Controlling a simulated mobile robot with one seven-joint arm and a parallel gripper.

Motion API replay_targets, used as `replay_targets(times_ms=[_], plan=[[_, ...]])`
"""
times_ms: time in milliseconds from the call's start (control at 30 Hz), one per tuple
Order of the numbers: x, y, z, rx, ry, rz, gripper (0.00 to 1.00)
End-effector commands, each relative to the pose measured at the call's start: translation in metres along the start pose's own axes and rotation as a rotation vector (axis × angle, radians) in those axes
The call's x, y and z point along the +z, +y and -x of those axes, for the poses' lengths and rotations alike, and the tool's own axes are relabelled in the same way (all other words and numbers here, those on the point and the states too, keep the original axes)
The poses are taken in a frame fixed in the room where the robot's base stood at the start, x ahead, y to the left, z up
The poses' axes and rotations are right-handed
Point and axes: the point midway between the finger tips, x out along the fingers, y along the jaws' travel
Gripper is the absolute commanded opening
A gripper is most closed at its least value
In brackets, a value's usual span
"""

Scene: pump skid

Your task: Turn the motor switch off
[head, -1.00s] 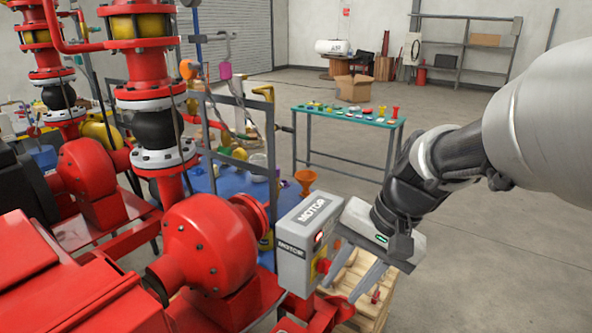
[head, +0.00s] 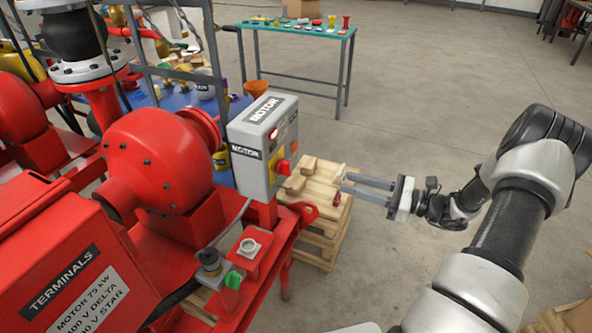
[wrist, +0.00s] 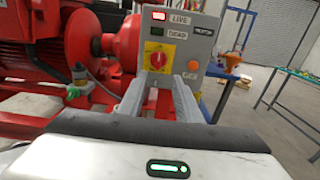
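The grey motor box (head: 262,145) stands on a post at the edge of the red skid. Its motor switch is a red knob (head: 284,167) on a yellow plate, also facing me in the wrist view (wrist: 157,60). In the wrist view the lamp (wrist: 158,15) beside the LIVE label looks lit; the lamp (wrist: 157,34) by DEAD looks dark. My gripper (head: 340,185) is open and empty, to the right of the box, with its fingers pointing at it. In the wrist view the fingertips (wrist: 160,83) are apart, just below the switch, not touching it.
A wooden pallet stack (head: 318,215) with blocks stands below and beyond the fingers. A teal table (head: 300,30) stands behind. The floor at right is free.

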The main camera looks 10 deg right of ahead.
Motion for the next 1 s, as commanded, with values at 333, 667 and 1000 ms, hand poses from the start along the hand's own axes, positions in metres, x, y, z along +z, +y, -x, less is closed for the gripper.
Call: replay_targets(times_ms=[333, 667, 1000], plan=[[0.001, 0.003, -0.066, 0.008, 0.002, 0.001, 0.31], [0.0, 0.003, -0.136, 0.008, 0.004, 0.002, 0.31], [0.0, 0.002, -0.169, 0.005, 0.004, 0.003, 0.31]])
